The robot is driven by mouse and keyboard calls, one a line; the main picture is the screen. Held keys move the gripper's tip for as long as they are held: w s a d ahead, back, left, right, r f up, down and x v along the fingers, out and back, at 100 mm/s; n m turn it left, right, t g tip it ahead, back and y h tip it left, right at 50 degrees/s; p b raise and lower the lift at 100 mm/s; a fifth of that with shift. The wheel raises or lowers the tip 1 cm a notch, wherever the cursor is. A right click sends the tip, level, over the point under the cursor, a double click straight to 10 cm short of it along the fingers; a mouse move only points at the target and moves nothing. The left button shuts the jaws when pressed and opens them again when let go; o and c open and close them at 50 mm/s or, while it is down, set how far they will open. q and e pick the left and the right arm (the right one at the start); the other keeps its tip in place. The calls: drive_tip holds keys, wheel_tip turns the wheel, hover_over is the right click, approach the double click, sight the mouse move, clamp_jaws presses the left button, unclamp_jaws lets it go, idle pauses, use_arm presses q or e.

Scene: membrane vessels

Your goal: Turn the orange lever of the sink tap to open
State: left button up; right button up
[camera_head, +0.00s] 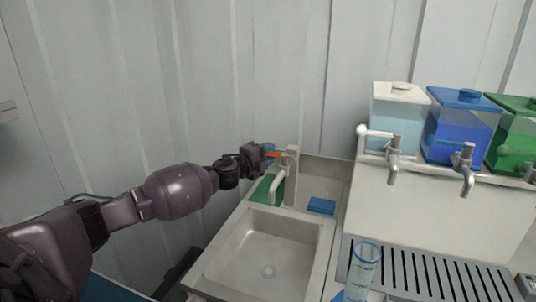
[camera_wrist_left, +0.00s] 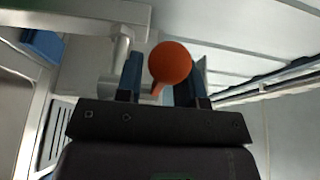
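The orange lever (camera_head: 274,154) of the sink tap (camera_head: 291,175) sits at the tap's upper left, beside my left gripper. In the left wrist view its round orange knob (camera_wrist_left: 170,63) is large, with a short stem below it. My left gripper (camera_head: 268,152) has its blue fingers on either side of the lever. In the left wrist view the gripper (camera_wrist_left: 160,85) is open, with a gap between the left finger and the knob. The knob overlaps the right finger, so I cannot tell whether they touch. My right gripper is not in view.
The metal sink (camera_head: 262,248) lies below the tap. A green pad (camera_head: 263,190) and a blue block (camera_head: 321,206) lie near the tap. At right, a raised counter carries tanks with white (camera_head: 400,112), blue (camera_head: 462,125) and green lids. A clear cylinder (camera_head: 363,270) stands by the grate.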

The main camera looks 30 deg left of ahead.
use_arm(q)
drive_tip(key=shift+w, duration=0.1)
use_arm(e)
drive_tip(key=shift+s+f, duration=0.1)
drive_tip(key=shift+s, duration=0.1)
use_arm(q)
drive_tip(key=shift+c, duration=0.3)
clamp_jaws()
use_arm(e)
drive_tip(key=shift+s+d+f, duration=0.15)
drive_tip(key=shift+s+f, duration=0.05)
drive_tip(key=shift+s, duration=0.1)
use_arm(q)
drive_tip(key=shift+r, duration=0.1)
